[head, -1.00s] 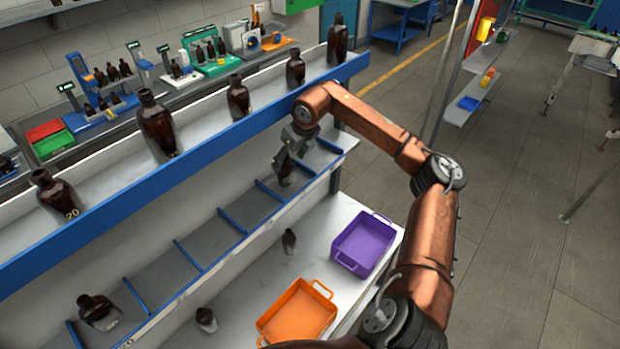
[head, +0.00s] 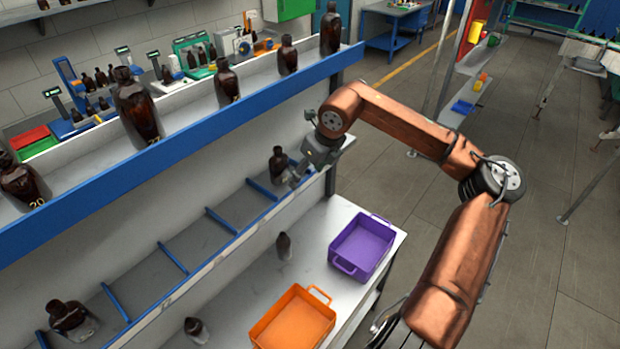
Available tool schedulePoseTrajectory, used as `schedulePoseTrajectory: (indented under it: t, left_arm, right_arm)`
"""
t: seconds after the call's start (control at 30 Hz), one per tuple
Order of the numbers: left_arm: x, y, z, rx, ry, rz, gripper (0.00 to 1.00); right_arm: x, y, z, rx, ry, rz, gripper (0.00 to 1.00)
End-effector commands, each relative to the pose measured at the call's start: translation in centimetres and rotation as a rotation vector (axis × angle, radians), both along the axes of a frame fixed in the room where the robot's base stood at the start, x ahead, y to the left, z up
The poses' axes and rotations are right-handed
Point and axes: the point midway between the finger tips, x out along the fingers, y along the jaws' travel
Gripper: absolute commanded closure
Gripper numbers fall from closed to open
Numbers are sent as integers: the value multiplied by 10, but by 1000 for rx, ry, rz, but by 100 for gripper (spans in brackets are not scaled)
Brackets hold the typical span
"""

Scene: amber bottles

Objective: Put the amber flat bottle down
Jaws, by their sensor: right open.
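The amber flat bottle (head: 279,160) stands upright in a compartment near the right end of the divided lower shelf (head: 195,243). My right gripper (head: 296,179) is just to the right of the bottle, open, with nothing in its fingers. A small gap seems to show between the fingers and the bottle. My left gripper is not in view.
Several brown bottles stand on the upper shelf with the blue edge (head: 190,150). Another bottle (head: 68,316) is in the lower shelf's left part. Below are an orange crate (head: 293,322), a purple crate (head: 362,243) and two small bottles. Blue dividers separate the compartments.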

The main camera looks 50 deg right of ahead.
Motion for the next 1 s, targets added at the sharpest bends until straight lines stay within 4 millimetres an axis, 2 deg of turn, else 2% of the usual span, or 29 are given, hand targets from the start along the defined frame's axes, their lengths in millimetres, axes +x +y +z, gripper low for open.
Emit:
schedulePoseTrajectory:
  t: [0.3,1.0]
  left_arm:
    - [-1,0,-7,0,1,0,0]
    - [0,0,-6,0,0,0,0]
  right_arm:
    - [-7,-2,0,-1,-2,-5,34]
    - [-6,-1,1,-1,-1,-3,34]
